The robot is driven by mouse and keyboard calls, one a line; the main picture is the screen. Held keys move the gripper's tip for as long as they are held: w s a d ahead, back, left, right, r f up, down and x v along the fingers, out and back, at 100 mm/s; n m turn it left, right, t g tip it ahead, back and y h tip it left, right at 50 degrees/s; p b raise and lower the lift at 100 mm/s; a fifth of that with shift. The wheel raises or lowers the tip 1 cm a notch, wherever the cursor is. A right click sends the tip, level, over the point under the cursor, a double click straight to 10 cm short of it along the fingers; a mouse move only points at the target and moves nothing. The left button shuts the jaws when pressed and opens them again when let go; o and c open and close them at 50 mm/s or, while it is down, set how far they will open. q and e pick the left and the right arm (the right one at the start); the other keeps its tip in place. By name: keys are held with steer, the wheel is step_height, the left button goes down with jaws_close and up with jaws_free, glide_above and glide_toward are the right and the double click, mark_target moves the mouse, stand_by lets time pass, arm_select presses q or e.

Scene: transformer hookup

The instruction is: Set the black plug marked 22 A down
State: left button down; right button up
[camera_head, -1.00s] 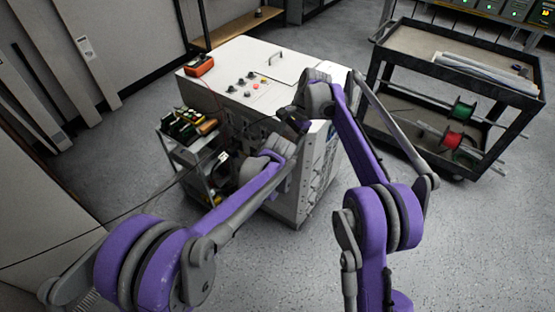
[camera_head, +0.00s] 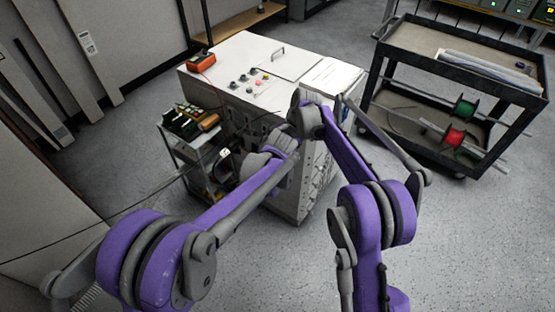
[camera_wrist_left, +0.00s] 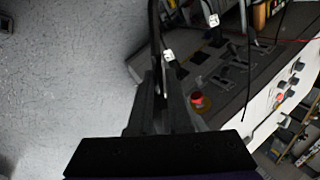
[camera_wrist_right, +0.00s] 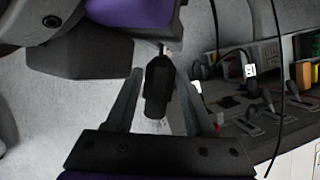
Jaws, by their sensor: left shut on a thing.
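In the left wrist view my left gripper (camera_wrist_left: 163,98) is shut on a slim black thing, likely the black plug or its cable, with a white tag (camera_wrist_left: 168,56) beside the fingertips. The marking is too small to read. In the right wrist view a black plug-like body (camera_wrist_right: 158,88) lies between the fingers of my right gripper (camera_wrist_right: 158,98), with gaps on both sides; that gripper is open. In the head view both grippers are largely hidden by my arms at the white cabinet's near side. I cannot tell there what they touch.
A white cabinet (camera_head: 262,62) with knobs stands ahead. A small grey cart (camera_head: 172,146) with several colored devices is at its left. An orange meter (camera_head: 201,62) sits on top. Another white-tagged black cable (camera_wrist_right: 250,71) hangs near the switches. A black trolley (camera_head: 420,45) stands right.

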jaws_close()
arm_select(q)
steer(key=c, duration=0.8)
jaws_free()
steer(key=shift+o, duration=0.2)
